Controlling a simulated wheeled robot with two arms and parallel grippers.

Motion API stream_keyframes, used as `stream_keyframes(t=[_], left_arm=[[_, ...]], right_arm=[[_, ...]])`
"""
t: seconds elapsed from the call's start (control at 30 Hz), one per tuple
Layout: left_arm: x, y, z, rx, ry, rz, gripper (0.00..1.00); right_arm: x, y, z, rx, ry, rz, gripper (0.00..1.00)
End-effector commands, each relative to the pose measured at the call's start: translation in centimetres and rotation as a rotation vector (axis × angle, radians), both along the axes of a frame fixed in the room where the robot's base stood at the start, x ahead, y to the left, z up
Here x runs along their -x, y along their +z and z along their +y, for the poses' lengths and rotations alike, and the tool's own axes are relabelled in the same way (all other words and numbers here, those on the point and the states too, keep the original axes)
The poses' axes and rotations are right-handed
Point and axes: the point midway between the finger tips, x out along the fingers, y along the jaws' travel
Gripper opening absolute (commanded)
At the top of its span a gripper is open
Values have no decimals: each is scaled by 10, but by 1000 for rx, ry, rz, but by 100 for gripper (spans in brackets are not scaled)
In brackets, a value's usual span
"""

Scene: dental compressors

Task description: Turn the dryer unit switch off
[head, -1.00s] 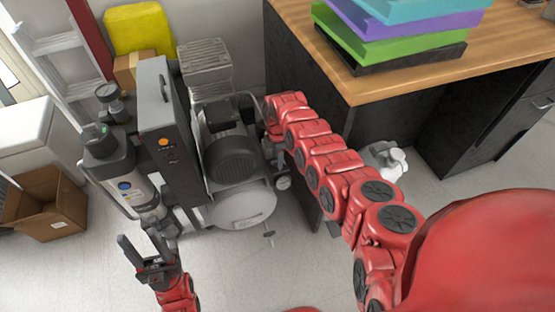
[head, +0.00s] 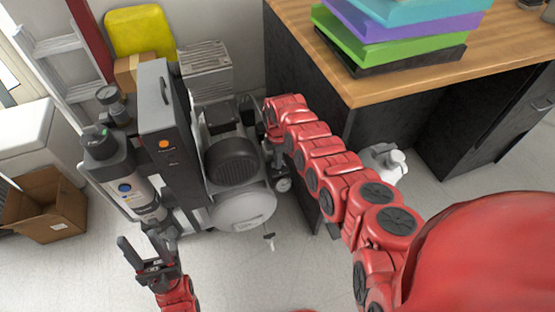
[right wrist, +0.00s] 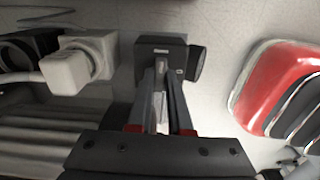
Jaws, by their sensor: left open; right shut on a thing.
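The tall grey cabinet unit (head: 163,110) with an orange light (head: 163,144) on its front stands left of the compressor motor (head: 232,160); I cannot tell whether it is the dryer unit. My right arm reaches down on the compressor's right side, and its gripper is mostly hidden in the head view. In the right wrist view my right gripper (right wrist: 160,88) is shut on a small part at a dark box (right wrist: 160,57) with a round knob on its side. The gripped part is mostly hidden between the fingers. My left gripper (head: 140,238) is open and empty, in front of the cabinet unit.
A wooden-topped desk (head: 390,85) with stacked coloured trays (head: 400,25) stands at the right. A cardboard box (head: 45,205) is on the floor at the left. A pale fitting (right wrist: 80,65) sits left of the dark box. The front floor is clear.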

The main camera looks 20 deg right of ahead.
Motion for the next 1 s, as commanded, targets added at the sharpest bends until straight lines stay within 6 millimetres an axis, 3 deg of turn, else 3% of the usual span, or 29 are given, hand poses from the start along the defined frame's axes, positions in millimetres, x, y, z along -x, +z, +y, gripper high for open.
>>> stream_keyframes(t=[0.27,1.0], left_arm=[[0,7,0,0,0,0,50],[0,17,0,0,0,0,50]], right_arm=[[0,1,1,0,-150,1,0],[1,0,1,1,-846,1,0]])
